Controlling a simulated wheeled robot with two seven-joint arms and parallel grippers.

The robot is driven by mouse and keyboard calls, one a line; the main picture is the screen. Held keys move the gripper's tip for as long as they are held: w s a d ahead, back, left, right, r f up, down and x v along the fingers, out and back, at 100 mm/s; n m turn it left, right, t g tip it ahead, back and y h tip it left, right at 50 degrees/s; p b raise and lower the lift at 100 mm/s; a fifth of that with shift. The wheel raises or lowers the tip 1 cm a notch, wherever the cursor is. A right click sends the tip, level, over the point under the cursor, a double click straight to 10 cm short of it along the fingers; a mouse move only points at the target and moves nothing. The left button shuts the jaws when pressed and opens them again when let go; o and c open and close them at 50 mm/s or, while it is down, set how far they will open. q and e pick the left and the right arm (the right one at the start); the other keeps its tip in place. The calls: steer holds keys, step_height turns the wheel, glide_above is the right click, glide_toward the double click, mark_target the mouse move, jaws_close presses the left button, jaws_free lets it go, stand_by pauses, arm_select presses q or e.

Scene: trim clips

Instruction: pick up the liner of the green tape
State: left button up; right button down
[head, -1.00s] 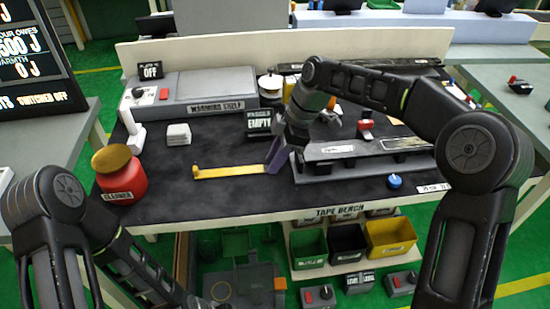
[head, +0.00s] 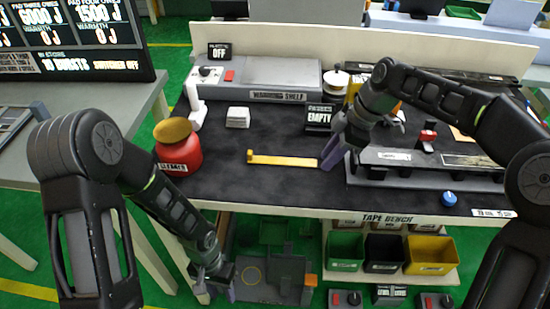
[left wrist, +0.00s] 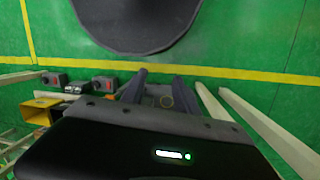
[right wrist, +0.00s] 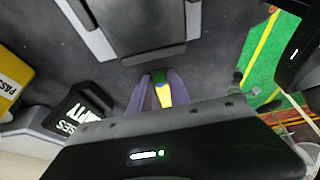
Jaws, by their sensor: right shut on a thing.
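A thin yellow strip (head: 285,160) with a small raised left end lies along the dark mat of the tape bench. My right gripper (head: 334,152) is at its right end, low over the mat. In the right wrist view, its purple fingers (right wrist: 158,95) are closed around the yellow strip (right wrist: 164,96), with a green part (right wrist: 160,78) showing at the far end. How the green and yellow parts join cannot be told. My left gripper (head: 222,284) hangs in front of the bench, below its top. It is open and empty in the left wrist view (left wrist: 158,80).
A grey rail fixture (head: 425,178) stands right of my right gripper. An "EMPTY" sign box (head: 319,117) is behind it. A red jar (head: 178,150) and a white stack (head: 238,117) stand to the left. Bins (head: 431,254) sit under the bench front.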

arm_select(q)
steer(key=w+a+r+y, duration=0.3)
steer(key=a+r+y, duration=0.2)
steer(key=a+r, duration=0.6)
steer(key=w+a+r+y, duration=0.3)
steer(key=a+r+y, duration=0.2)
steer(key=a+r, duration=0.5)
steer(key=w+d+r+n+t+h, duration=0.1)
steer(key=w+d+r+t, duration=0.2)
steer(key=r, duration=0.6)
steer(key=w+d+r+t+h, duration=0.1)
steer(key=w+d+r+h, duration=0.15)
steer(key=w+r, duration=0.45)
steer(key=w+d+r+t+h, duration=0.1)
steer(key=w+d+h, duration=0.1)
steer(key=d, duration=0.8)
steer(key=w+d+r+n+t+h, duration=0.1)
steer(key=w+d+r+h, duration=0.1)
steer(key=d, duration=0.9)
steer(key=shift+d+t+h, duration=0.25)
steer(key=shift+t+h, duration=0.05)
steer(key=shift+h, duration=0.25)
steer(key=x, duration=0.6)
steer(key=shift+w+f, duration=0.15)
steer(key=shift+f, duration=0.2)
